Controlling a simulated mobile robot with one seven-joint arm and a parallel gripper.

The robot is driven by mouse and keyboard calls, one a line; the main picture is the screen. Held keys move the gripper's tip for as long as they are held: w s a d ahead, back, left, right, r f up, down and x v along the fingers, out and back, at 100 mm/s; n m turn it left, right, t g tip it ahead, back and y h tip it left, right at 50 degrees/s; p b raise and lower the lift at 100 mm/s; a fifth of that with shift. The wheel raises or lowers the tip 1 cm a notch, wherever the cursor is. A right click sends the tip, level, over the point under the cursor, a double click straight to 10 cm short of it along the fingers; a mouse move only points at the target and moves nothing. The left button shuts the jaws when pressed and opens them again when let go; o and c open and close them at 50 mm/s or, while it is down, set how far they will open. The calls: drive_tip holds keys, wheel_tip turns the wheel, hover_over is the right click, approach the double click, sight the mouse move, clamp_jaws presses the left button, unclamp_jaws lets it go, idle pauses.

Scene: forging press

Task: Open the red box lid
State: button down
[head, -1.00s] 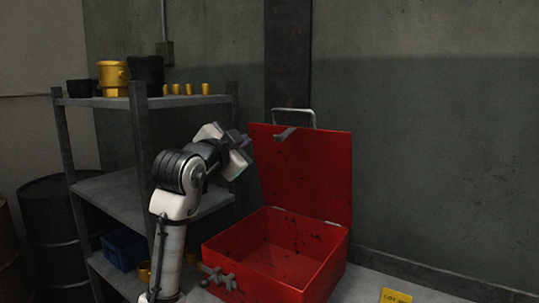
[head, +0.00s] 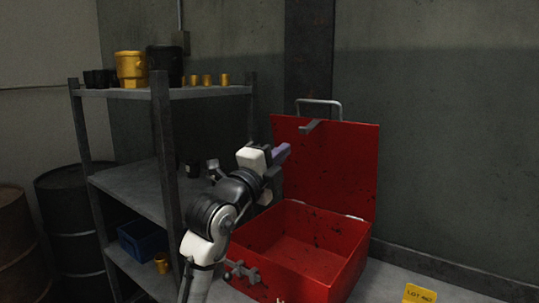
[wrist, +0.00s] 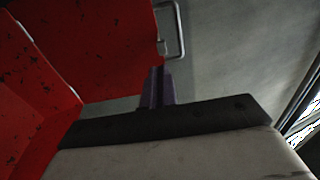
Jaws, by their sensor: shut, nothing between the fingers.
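The red box (head: 352,266) stands open on a pale surface, its empty inside showing. Its red lid (head: 335,170) stands upright at the back, with a metal handle (head: 340,103) and a dark latch piece (head: 311,126) at its top edge. The lid also shows in the wrist view (wrist: 100,45). My gripper (head: 284,152) is at the lid's left edge, above the box's left side. Its purple fingers are closed together and hold nothing in the wrist view (wrist: 157,88). Whether they touch the lid I cannot tell.
A metal shelf rack (head: 130,190) stands left of the box, with yellow and black containers on top and a blue bin (head: 140,241) low down. Dark barrels (head: 70,225) stand further left. A yellow lot sign (head: 420,294) lies right of the box.

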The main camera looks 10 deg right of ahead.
sight(303, 132)
drive_tip(key=p+x, duration=0.2)
drive_tip(key=x, duration=0.4)
drive_tip(key=shift+r, duration=0.1)
drive_tip(key=shift+w+d+p, duration=0.35)
drive_tip(key=shift+d, duration=0.05)
drive_tip(key=shift+w+d+r, duration=0.1)
drive_tip(key=shift+r, duration=0.15)
drive_tip(key=shift+g+y, duration=0.5)
drive_tip(key=w+d+r+p, duration=0.2)
drive_tip(key=w+d, duration=0.1)
drive_tip(key=shift+w+d+r, duration=0.25)
drive_tip(key=shift+r, duration=0.1)
drive_tip(key=shift+s, duration=0.1)
